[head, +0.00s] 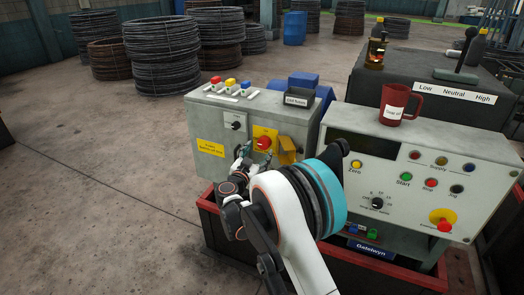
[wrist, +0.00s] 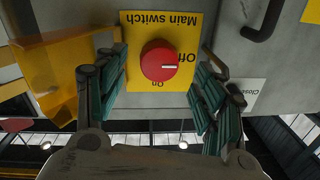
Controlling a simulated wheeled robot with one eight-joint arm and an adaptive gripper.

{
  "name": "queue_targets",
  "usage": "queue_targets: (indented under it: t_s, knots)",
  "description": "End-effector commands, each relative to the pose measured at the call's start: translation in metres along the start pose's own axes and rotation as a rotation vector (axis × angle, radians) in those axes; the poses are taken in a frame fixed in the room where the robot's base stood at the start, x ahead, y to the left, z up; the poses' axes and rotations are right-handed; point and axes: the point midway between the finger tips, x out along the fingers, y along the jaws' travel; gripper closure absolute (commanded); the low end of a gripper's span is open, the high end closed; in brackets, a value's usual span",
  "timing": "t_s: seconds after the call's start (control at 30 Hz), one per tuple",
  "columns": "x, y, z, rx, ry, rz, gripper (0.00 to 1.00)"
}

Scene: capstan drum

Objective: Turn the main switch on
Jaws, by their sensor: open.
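The main switch is a round red knob (wrist: 158,61) on a yellow plate (wrist: 133,27) marked Main switch, Off and On. The wrist view shows it upside down; its white mark points right in that picture. In the head view the knob (head: 263,143) is on the front of the grey cabinet (head: 211,125). My gripper (wrist: 161,66) is open, with a green-padded finger on either side of the knob, not visibly touching it. In the head view my gripper (head: 253,160) is just below the knob. A yellow flap (head: 287,151) stands open beside the switch.
The flap (wrist: 50,65) is close to one finger in the wrist view. A second, black knob (head: 235,125) and a dark handle (wrist: 263,20) are near. The control panel (head: 340,185) with a red mug (head: 396,104) on top stands at right.

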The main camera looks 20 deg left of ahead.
Motion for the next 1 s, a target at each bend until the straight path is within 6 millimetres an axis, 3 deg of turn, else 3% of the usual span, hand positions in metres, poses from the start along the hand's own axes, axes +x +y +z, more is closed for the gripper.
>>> queue_targets:
  t_s: [0.1,0.3,0.67,0.7,0.9,1.0]
  knots:
    - [0.021,0.001,0.001,0.0,0.001,0.002,0.37]
    - [0.042,0.001,0.001,0.0,0.0,0.001,0.37]
    - [0.048,0.0,-0.001,0.0,0.0,0.0,0.37]
    - [0.048,0.0,-0.001,0.0,0.0,0.0,0.39]
    - [0.047,0.0,-0.001,0.0,0.0,0.0,0.81]
    - [0.047,0.0,-0.001,0.0,0.0,0.0,0.81]
